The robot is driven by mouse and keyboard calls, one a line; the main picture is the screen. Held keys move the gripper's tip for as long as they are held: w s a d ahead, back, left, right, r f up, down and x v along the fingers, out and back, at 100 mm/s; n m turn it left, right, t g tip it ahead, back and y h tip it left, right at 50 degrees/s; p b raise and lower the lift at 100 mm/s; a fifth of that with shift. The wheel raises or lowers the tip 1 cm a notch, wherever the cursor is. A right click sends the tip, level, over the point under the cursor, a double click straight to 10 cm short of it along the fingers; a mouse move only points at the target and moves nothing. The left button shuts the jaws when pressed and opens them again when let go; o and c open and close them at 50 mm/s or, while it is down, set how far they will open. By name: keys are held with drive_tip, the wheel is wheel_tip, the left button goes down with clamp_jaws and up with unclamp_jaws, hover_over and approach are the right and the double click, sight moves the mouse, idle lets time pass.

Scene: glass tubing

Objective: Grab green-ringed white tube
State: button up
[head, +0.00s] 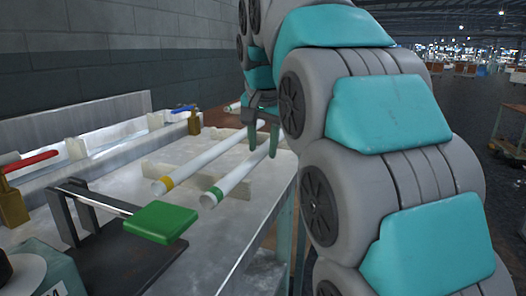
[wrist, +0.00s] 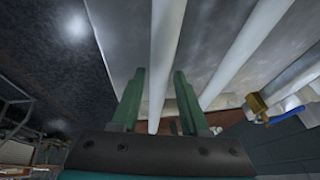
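The green-ringed white tube (head: 238,177) lies on a low support on the table, along the table's right side, its green band near the close end. My gripper (head: 263,138) is at the tube's far part with its green fingers pointing down. In the wrist view, my gripper (wrist: 158,92) is open, and the white tube (wrist: 164,50) nearest the table edge runs between the fingers with gaps on both sides. Its green ring is not visible there. A yellow-ringed white tube (head: 200,163) lies parallel to its left; a second tube (wrist: 246,50) shows right of the fingers in the wrist view.
The tubes rest across pale support blocks (head: 237,181) on the metal table (head: 226,240). Red-handled (head: 14,200) and blue-handled (head: 193,122) brass valves stand along the left. The table's right edge drops to the floor.

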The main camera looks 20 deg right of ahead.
clamp_jaws()
drive_tip(key=shift+r, duration=0.25)
idle(0.5)
